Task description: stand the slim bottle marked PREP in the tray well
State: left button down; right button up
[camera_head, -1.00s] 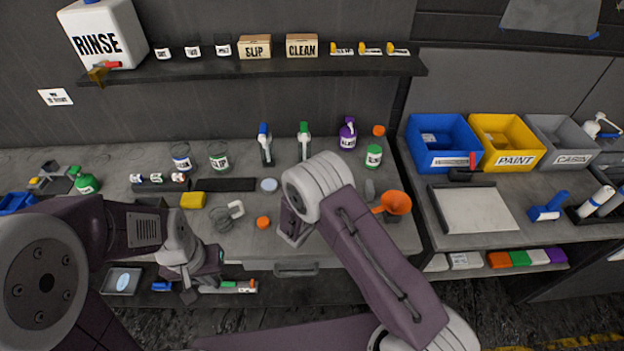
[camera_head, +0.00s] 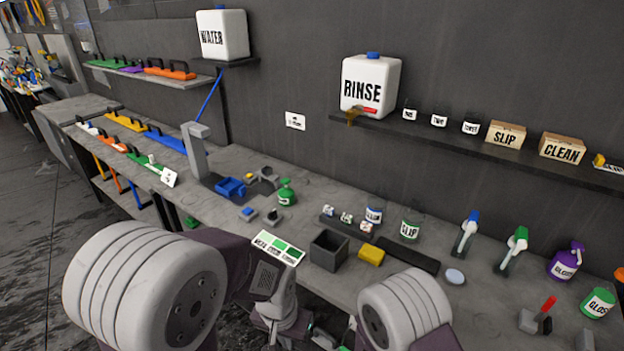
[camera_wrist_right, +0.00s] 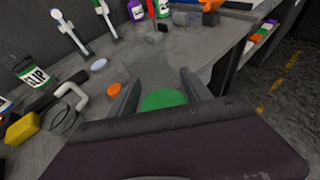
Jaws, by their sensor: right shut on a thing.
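My right gripper (camera_wrist_right: 158,92) shows in the right wrist view, its two dark fingers on either side of a round green thing (camera_wrist_right: 163,100) that it grips. No lettering shows on it, so I cannot tell whether it is the PREP bottle. The right gripper is outside the head view. My left gripper (camera_head: 290,326) is low in the head view, partly cut off by the lower edge; its jaws are unclear. An open dark box (camera_head: 328,251) stands on the bench, beside a tilted green-and-white card (camera_head: 277,248). I cannot tell whether this box is the tray well.
A yellow sponge (camera_head: 371,255), a dark mat (camera_head: 408,262) and a SLIP jar (camera_head: 410,229) are near the box. Small jars stand in a dark rack (camera_head: 347,228) behind. A green bottle (camera_head: 286,192) and blue bin (camera_head: 231,187) are further left. An orange disc (camera_wrist_right: 114,90) lies near the right gripper.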

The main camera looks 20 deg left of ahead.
aim_at(230, 188)
jog(key=i+j+u, duration=0.15)
jog(key=j, duration=0.25)
jog(key=j+u, duration=0.1)
jog(key=j, duration=0.3)
jog(key=i+j+u, duration=0.15)
jog(key=j, duration=0.25)
jog(key=i+j+u, duration=0.15)
jog(key=j, duration=0.25)
jog(key=i+j+u, duration=0.1)
jog(key=j, duration=0.25)
jog(key=i+j+u, duration=0.15)
jog(key=j, duration=0.2)
jog(key=i+u, duration=0.4)
jog(key=i, duration=0.25)
jog(key=i+l+u, duration=0.1)
jog(key=i+u, duration=0.25)
jog(key=i, duration=0.25)
